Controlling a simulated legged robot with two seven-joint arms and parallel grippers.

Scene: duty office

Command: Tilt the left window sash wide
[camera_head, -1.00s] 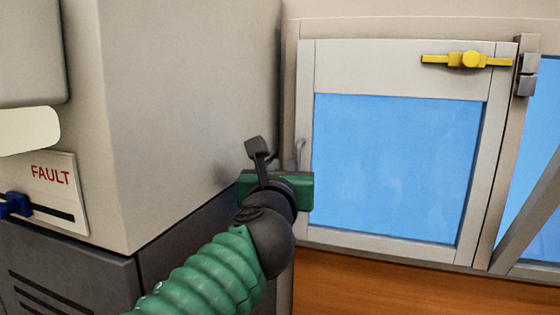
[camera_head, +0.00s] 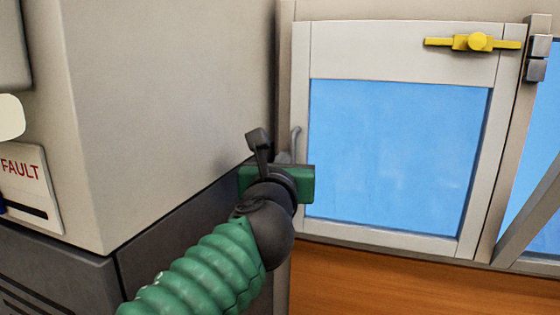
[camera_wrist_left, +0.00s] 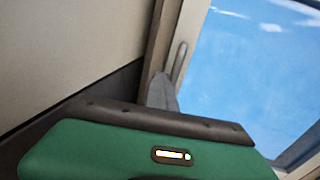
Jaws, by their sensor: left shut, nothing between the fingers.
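The left window sash (camera_head: 400,240) is a pale frame around a blue pane, and it appears to sit in its surround. My left gripper (camera_head: 285,157) is shut and empty, just below the handle at the sash's left edge. Its grey fingers (camera_wrist_left: 162,92) point up toward the handle; I cannot tell whether they touch it. My right gripper is out of view.
A large beige cabinet (camera_head: 170,110) with a dark lower part stands close on the left, with a FAULT panel (camera_head: 25,185). Brown wood (camera_head: 350,285) lies below the window. Dark grey hinge blocks (camera_head: 537,60) and a slanted bar (camera_head: 530,220) are at the right.

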